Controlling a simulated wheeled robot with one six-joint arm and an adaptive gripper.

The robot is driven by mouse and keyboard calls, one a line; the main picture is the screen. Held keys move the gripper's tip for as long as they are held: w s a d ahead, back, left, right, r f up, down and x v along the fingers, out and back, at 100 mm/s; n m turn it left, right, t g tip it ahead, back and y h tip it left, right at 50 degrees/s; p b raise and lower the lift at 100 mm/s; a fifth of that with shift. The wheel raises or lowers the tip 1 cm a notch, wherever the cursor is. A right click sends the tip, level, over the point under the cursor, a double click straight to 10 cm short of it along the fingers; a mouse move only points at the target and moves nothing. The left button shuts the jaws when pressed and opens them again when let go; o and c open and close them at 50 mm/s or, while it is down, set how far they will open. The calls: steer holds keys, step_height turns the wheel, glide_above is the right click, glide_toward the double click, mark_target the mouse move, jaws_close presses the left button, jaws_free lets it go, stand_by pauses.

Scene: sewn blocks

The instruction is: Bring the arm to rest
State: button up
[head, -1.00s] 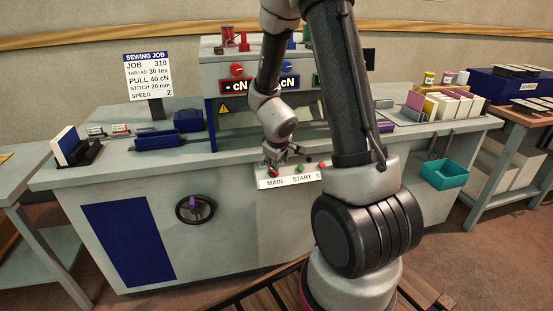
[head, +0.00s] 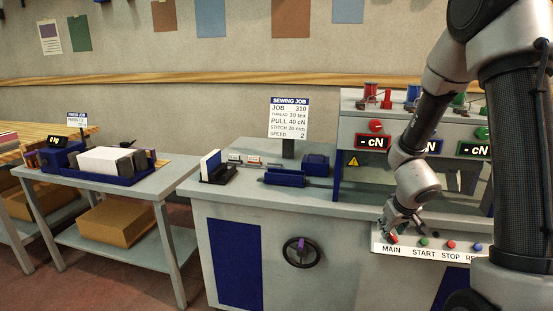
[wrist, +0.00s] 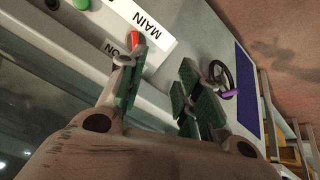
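My gripper (head: 390,228) is at the front edge of the grey sewing bench, close above the MAIN end of the white switch strip (head: 432,250). In the wrist view my gripper (wrist: 158,78) has its two green-padded fingers apart with nothing between them. The red MAIN switch (wrist: 134,39) is just beyond the tip of the left finger; I cannot tell whether they touch. In the head view my fingers partly hide that switch. My arm reaches down to it from the upper right.
The bench front carries a handwheel (head: 300,252) and a blue panel (head: 234,262). A job sign (head: 289,118) and blue fixtures (head: 285,178) stand on top. A side table (head: 150,186) with a blue tray is at left. Floor between them is clear.

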steer(key=s+a+r+m+g+y, duration=0.3)
steer(key=s+a+r+y, duration=0.3)
steer(key=s, duration=0.4)
steer(key=s+d+r+h, duration=0.2)
steer(key=s+r, duration=0.5)
steer(key=r, duration=0.2)
steer(key=s+d+r+n+t+h, duration=0.1)
steer(key=s+d+r+h, duration=0.1)
steer(key=s+r, duration=0.6)
steer(key=shift+s+d+r+n+h, duration=0.2)
steer(key=shift+s+r+n+h, duration=0.05)
steer(key=shift+r+n+h, duration=0.1)
